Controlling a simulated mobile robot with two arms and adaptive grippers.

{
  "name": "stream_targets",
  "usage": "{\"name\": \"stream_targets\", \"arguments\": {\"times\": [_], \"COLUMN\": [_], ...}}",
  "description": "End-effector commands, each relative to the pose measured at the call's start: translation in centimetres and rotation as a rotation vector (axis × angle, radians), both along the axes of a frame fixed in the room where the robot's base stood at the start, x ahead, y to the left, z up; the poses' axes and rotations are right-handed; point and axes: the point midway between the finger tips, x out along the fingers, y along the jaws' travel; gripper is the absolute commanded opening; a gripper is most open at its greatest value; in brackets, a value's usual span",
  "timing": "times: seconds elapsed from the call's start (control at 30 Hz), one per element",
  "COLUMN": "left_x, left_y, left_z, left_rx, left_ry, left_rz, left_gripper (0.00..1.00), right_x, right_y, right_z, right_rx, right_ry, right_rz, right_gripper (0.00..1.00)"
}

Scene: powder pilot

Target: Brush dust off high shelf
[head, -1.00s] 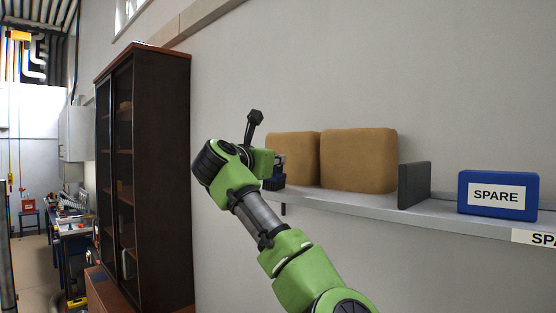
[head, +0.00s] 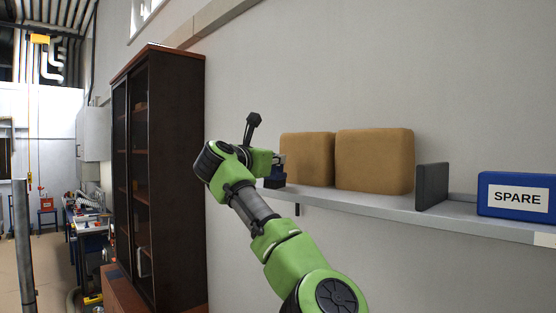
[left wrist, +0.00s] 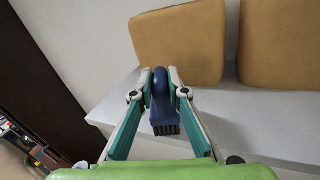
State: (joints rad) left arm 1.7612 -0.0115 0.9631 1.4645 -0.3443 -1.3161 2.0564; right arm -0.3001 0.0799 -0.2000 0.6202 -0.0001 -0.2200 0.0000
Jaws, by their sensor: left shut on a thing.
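The high shelf (head: 380,202) is a long grey-white board on the wall at right; it fills the middle of the left wrist view (left wrist: 250,112). My left gripper (left wrist: 160,80) is shut on the handle of a blue brush (left wrist: 160,108) with dark bristles pointing down. In the head view the brush (head: 274,181) is at the shelf's left end, just left of the tan boxes. I cannot tell whether its bristles touch the shelf. No dust can be made out. My right gripper is not in view.
Two tan rounded boxes (head: 374,160) stand side by side on the shelf. A dark divider (head: 432,186) and a blue SPARE box (head: 515,195) stand further right. A tall dark cabinet (head: 180,175) stands left of the shelf. Shelf surface in front of the boxes is bare.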

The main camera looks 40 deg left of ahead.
Motion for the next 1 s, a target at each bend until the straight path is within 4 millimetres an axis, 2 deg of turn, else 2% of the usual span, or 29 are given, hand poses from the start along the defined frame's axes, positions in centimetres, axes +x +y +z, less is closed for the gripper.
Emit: {"name": "stream_targets", "arguments": {"times": [0.5, 1.0], "left_x": [0.2, 0.3], "left_y": [3.1, 3.2], "left_z": [0.0, 0.4], "left_rx": [0.0, 0.0], "left_ry": [0.002, 0.0], "left_rz": [0.001, 0.0], "left_gripper": [0.0, 0.0], "right_x": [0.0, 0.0], "right_y": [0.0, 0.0], "right_z": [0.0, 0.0], "right_rx": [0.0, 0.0], "right_ry": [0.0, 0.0], "right_rz": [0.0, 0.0], "right_gripper": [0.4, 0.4]}}
